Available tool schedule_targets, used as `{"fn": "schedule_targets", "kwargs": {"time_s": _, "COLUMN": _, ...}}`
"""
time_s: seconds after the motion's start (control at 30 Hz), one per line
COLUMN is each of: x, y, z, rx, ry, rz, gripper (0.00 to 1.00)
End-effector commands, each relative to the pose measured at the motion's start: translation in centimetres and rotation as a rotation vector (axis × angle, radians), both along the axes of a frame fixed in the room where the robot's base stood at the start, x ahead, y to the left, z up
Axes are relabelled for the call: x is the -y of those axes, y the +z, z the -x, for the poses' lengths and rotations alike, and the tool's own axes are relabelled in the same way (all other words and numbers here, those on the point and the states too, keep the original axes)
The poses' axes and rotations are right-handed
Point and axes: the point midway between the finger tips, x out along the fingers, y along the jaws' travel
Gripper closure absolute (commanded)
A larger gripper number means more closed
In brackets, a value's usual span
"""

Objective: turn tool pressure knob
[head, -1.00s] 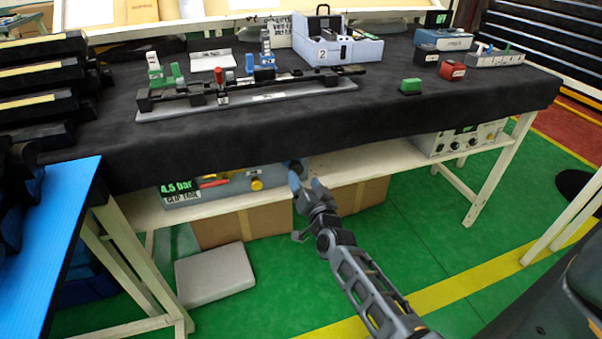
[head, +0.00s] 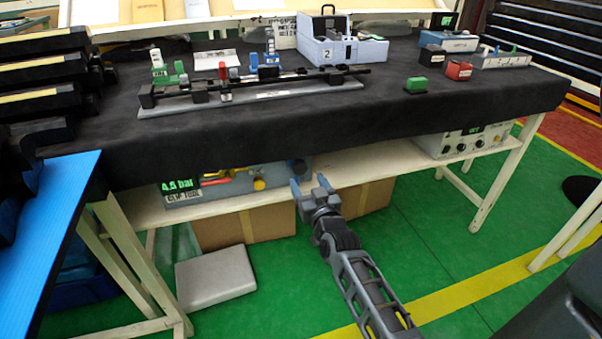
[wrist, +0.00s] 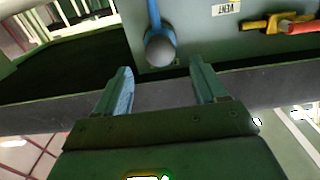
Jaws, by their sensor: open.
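The grey tool pressure unit (head: 225,188) sits on the shelf under the bench. Its green display reads 4.5 bar (head: 180,186), above a CLIP TOOL label. A yellow knob (head: 259,184) and a red-and-yellow valve handle (head: 215,180) are on its front. At its right end is a dark blue-grey knob (head: 298,168). In the wrist view a round grey knob (wrist: 160,48) with a blue bar above it lies ahead of and between my fingertips. My gripper (head: 310,185) is open and empty just in front of the shelf edge. I see no contact with the knob.
The black-covered bench (head: 420,115) overhangs the unit. Cardboard boxes (head: 365,198) stand beneath the shelf. Another grey device (head: 465,142) is farther right.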

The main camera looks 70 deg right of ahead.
Motion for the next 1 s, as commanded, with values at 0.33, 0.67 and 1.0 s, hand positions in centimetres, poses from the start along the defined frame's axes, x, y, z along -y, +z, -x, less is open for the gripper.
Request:
{"fn": "schedule_targets", "kwargs": {"time_s": 0.33, "x": 4.0, "y": 0.3, "z": -3.4, "rx": 0.003, "ry": 0.000, "rz": -0.001, "gripper": 0.29}}
{"fn": "schedule_targets", "kwargs": {"time_s": 0.67, "x": 5.4, "y": 0.1, "z": -4.5, "rx": 0.004, "ry": 0.000, "rz": -0.002, "gripper": 0.29}}
{"fn": "schedule_targets", "kwargs": {"time_s": 1.0, "x": 5.3, "y": 0.1, "z": -4.5, "rx": 0.004, "ry": 0.000, "rz": -0.002, "gripper": 0.44}}
